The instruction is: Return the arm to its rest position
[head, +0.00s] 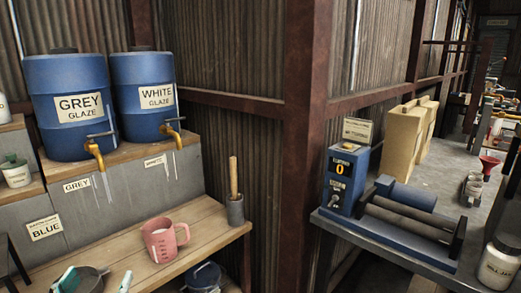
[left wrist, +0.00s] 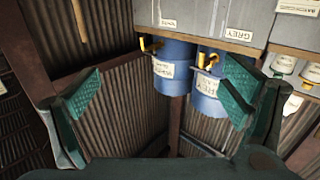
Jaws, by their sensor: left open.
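My left gripper (head: 96,281) shows at the bottom left of the head view, low by the front of the wooden bench. Its teal finger pads are apart. In the left wrist view, my left gripper (left wrist: 158,98) spreads its two teal-padded fingers wide with nothing held between them. That view is upside down and looks toward the blue glaze drums and the corrugated wall. My right gripper is in neither view.
A pink measuring jug (head: 165,240) and a grey pot with a wooden handle (head: 235,208) stand on the bench (head: 205,222). The grey glaze drum (head: 70,105) and white glaze drum (head: 148,90) stand above. A blue roller machine (head: 405,215) is at right.

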